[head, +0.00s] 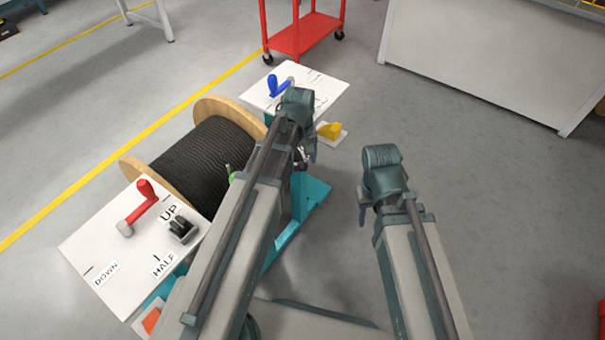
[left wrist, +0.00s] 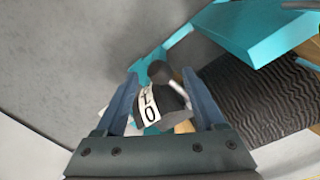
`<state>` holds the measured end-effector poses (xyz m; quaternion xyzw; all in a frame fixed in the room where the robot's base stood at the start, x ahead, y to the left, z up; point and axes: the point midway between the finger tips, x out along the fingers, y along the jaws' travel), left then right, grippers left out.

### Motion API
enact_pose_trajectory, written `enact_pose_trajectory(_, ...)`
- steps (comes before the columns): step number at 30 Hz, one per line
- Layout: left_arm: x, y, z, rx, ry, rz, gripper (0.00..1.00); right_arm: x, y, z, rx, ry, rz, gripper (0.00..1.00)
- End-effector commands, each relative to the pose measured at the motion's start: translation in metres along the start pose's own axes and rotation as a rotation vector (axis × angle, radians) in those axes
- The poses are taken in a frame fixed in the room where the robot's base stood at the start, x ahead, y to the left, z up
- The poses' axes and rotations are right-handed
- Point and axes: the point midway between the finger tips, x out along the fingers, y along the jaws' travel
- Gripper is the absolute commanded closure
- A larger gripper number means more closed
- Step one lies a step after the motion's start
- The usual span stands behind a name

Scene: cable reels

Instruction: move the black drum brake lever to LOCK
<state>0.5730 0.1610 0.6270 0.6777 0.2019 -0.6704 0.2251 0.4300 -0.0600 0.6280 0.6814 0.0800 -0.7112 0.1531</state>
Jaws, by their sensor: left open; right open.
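The black brake lever shows in the left wrist view as a round dark knob (left wrist: 160,71) above a dark block with a white label (left wrist: 150,105). Only "LO" can be read on the label. My left gripper (left wrist: 162,80) is open, with one finger on each side of the knob in the picture; I cannot tell whether they touch it. In the head view my left gripper (head: 309,153) hangs beside the cable drum (head: 207,155), and my left arm hides the brake lever. My right gripper (head: 362,211) is open and empty over bare floor.
A white panel (head: 85,242) with a red lever (head: 143,200) and a black rocker part (head: 181,228) stands front left. A blue lever (head: 272,86) and a yellow piece (head: 331,129) are behind. The teal frame (head: 312,198) runs below my left gripper.

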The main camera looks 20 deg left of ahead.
Motion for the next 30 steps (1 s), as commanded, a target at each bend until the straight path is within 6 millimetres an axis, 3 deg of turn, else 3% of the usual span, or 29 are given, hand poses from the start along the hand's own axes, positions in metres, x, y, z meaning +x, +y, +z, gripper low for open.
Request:
enact_pose_trajectory(1, 0.015, 0.0, 0.0, 0.0, 0.0, 0.0, 0.29, 0.015, -0.001, -0.001, 0.0, 0.0, 0.0, 0.5)
enact_pose_trajectory(6, 0.03, 0.0, 0.0, 0.0, 0.0, 0.0, 0.29, 0.03, -0.002, -0.002, -0.001, 0.0, 0.003, 0.5)
enact_pose_trajectory(17, 0.032, 0.0, 0.0, 0.0, 0.0, 0.0, 0.29, 0.032, -0.002, -0.002, -0.001, 0.0, 0.005, 0.5)
enact_pose_trajectory(30, 0.032, 0.0, 0.0, 0.0, 0.0, 0.0, 1.0, 0.032, -0.002, -0.002, -0.001, 0.0, 0.005, 0.5)
